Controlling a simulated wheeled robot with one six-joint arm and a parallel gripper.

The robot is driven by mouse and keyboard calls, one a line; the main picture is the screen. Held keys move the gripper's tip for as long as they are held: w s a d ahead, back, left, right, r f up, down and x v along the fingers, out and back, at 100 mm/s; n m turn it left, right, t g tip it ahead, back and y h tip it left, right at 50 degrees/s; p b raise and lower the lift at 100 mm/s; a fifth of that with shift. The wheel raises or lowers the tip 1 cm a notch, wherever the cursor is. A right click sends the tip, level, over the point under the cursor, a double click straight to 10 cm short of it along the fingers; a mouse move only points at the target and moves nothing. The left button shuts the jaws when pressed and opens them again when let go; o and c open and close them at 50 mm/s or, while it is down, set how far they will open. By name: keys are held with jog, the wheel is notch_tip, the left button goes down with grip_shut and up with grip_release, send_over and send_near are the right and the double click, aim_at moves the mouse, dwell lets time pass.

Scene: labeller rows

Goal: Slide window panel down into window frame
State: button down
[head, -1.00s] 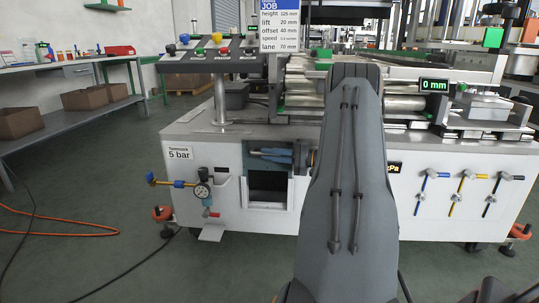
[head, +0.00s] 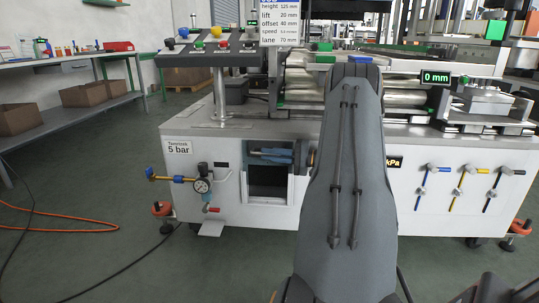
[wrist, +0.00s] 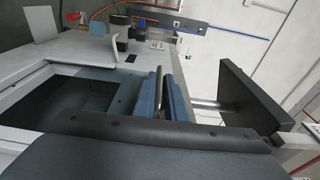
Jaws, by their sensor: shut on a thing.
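My gripper (head: 270,154) is low at the front of the white machine, its blue fingers pointing left above a dark opening. In the wrist view, its blue fingers (wrist: 167,92) are closed on a narrow metallic bar that shows between them. The bar appears to be the window panel's grip. A bluish, tinted surface, apparently the window panel (wrist: 124,92), lies beside the fingers over the opening. The pale window frame (head: 247,201) borders the opening. My arm and gripper body hide part of the panel, so I cannot tell how deep it sits.
A pressure gauge (head: 202,186) with valves sticks out left of the opening. A dark slab (wrist: 234,102) on pale rods stands right of the fingers in the wrist view. Coloured levers (head: 458,188) line the front at right. An orange hose (head: 62,228) lies on the floor.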

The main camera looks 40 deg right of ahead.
jog(key=shift+f+b, duration=0.3)
jog(key=shift+f, duration=0.45)
jog(key=c, duration=1.7)
grip_release()
jog(key=shift+p+v, duration=1.2)
jog(key=shift+v, duration=2.75)
jog(key=shift+w+a, duration=0.1)
jog(key=shift+a, duration=0.05)
